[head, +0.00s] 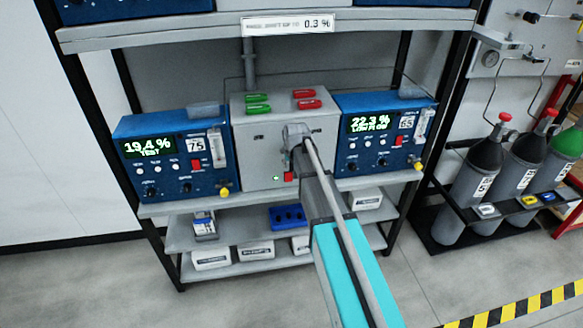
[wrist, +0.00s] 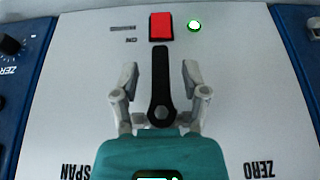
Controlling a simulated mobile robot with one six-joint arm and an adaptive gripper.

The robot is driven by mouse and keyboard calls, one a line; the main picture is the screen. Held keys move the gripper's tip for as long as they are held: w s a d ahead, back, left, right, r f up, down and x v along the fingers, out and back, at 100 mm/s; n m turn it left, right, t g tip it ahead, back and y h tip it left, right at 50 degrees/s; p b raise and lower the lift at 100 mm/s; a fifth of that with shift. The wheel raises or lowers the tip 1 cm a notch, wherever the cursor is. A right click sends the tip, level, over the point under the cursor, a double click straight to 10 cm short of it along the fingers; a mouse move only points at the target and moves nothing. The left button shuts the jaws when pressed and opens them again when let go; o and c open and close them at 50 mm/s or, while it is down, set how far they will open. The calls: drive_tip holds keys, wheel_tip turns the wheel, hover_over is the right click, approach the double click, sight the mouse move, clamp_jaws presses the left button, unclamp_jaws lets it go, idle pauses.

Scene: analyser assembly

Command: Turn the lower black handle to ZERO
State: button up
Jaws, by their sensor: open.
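The lower black handle (wrist: 161,75) is on the grey panel (wrist: 90,70) in the wrist view. Its round pivot is at the lower end and its lever points up in the picture, toward a red switch (wrist: 161,27). My gripper (wrist: 160,72) is open, one finger on each side of the lever with a gap on both sides. In the head view my gripper (head: 297,138) covers the panel's middle and hides the handle.
A lit green lamp (wrist: 194,26) is beside the red switch. Blue analysers stand left (head: 170,160), reading 19.4 %, and right (head: 385,135), reading 22.3 %. Green (head: 257,103) and red (head: 306,98) pieces lie on the grey box. A shelf (head: 90,40) is above; gas cylinders (head: 480,165) stand right.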

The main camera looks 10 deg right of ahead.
drive_tip(key=shift+f, duration=0.1)
drive_tip(key=shift+c, duration=0.2)
clamp_jaws()
drive_tip(key=shift+a+y, duration=0.15)
drive_tip(key=shift+y, duration=0.25)
drive_tip(key=shift+a+r+m+t+y+b, duration=0.45)
drive_tip(key=shift+m+y+b, duration=0.3)
drive_tip(key=shift+y+b, duration=1.8)
drive_tip(key=shift+a+r+m+t+y+b, duration=0.45)
drive_tip(key=shift+m+y+b, duration=0.35)
drive_tip(key=shift+y+b, duration=1.75)
drive_tip(key=shift+a+r+m+t+y+b, duration=0.3)
drive_tip(key=shift+a+r+m+y+b, duration=0.35)
drive_tip(key=shift+y+b, duration=1.9)
drive_tip(key=shift+d+y+p, duration=0.15)
drive_tip(key=shift+y+p, duration=0.2)
drive_tip(key=shift+p, duration=0.05)
